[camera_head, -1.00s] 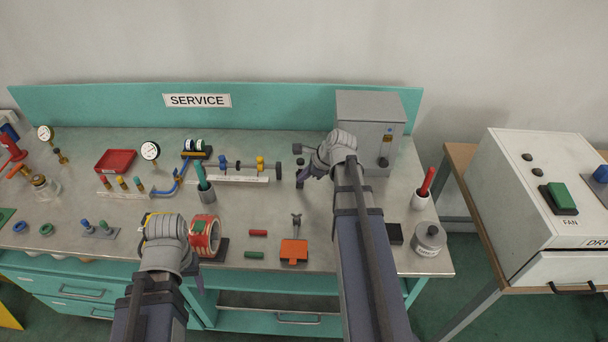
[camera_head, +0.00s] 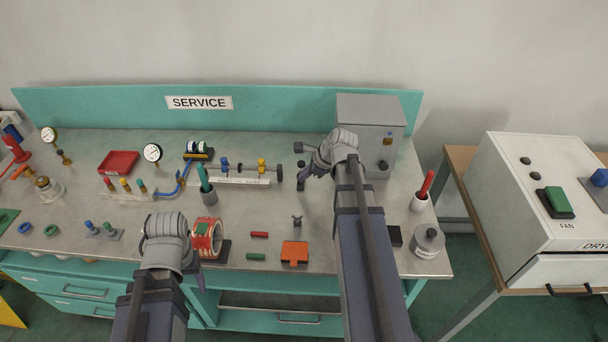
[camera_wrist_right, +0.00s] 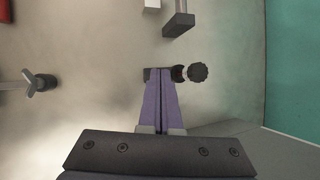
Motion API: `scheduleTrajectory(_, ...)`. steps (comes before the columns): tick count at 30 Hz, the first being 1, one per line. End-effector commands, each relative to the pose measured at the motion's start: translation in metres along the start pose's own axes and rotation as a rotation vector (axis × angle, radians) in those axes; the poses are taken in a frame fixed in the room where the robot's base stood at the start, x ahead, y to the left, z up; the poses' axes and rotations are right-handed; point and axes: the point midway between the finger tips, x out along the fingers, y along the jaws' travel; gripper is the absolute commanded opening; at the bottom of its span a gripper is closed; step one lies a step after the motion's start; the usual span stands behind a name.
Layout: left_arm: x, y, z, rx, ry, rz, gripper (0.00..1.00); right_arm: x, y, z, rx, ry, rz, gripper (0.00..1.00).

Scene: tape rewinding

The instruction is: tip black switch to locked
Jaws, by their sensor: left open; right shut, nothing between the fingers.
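A dark switch-like part with a round black knob (camera_wrist_right: 198,72) on a short stem stands just beyond my right fingertips in the right wrist view. In the head view a dark block-like head (camera_head: 298,148) shows just left of my right gripper (camera_head: 310,170), partly hidden by it. I cannot tell which way the switch is tipped. The purple right fingers (camera_wrist_right: 160,78) are shut and empty, their tips at or very near the part's dark base; contact is unclear. My left gripper (camera_head: 165,220) is open beside the tape roll (camera_head: 207,238); its fingertips are mostly hidden.
A grey cabinet (camera_head: 370,125) stands just right of my right gripper. A shaft with blue and yellow pieces (camera_head: 240,168) lies to its left. An orange block (camera_head: 294,252) and a winged part (camera_head: 297,220) are nearer the front.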

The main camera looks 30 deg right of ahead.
Motion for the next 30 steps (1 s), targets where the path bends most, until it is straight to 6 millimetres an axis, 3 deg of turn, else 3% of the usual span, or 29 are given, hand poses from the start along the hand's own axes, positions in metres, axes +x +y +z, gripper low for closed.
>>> scheduleTrajectory(8, -0.022, -0.002, 0.001, 0.000, 0.000, 0.000, 0.62, -0.022, -0.001, 0.006, -0.002, 0.000, 0.001, 0.00)
scheduleTrajectory(30, -0.123, -0.012, 0.007, 0.001, 0.000, 0.000, 0.62, -0.130, -0.001, 0.030, -0.003, -0.002, 0.003, 0.00)
